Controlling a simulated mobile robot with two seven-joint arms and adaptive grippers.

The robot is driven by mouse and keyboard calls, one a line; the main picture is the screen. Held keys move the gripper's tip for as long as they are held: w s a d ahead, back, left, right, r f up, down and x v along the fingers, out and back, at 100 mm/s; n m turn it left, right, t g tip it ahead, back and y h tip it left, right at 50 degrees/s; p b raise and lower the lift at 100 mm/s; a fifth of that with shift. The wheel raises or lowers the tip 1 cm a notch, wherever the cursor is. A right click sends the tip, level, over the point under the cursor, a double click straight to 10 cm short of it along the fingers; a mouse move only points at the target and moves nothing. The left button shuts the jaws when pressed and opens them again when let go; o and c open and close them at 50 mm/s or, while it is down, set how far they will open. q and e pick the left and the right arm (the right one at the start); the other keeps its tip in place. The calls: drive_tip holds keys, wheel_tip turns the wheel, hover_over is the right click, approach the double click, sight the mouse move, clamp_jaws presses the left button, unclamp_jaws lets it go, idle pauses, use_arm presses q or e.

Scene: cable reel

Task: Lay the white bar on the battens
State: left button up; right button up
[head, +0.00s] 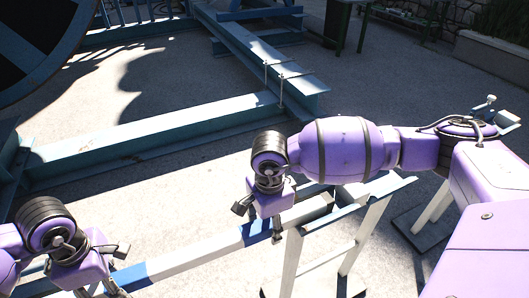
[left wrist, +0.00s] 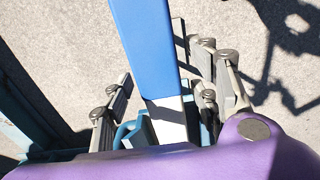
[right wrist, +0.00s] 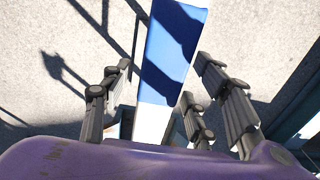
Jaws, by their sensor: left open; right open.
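The white bar (head: 195,255) with blue bands runs from lower left toward the right in the head view, at the trestle's top. My right gripper (head: 260,222) is open over a blue band. In the right wrist view, the bar (right wrist: 158,78) lies between its spread fingers, with gaps on both sides. My left gripper (head: 103,284) is open at the bar's lower-left part, partly cut off by the frame edge. In the left wrist view, the bar (left wrist: 147,55) passes between its open fingers. I cannot make out the battens for certain.
A trestle (head: 293,262) with pale legs and a blue top stands at the bar's right part. Blue steel beams (head: 165,128) lie on the concrete behind. A large dark wheel (head: 40,40) is at upper left. Clear concrete (head: 155,85) lies beyond the near beam.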

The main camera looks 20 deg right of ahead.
drive_tip(key=shift+w+r, duration=0.1)
use_arm(q)
clamp_jaws()
use_arm(e)
clamp_jaws()
use_arm(q)
drive_tip(key=shift+r, duration=0.1)
use_arm(e)
drive_tip(key=shift+r, duration=0.1)
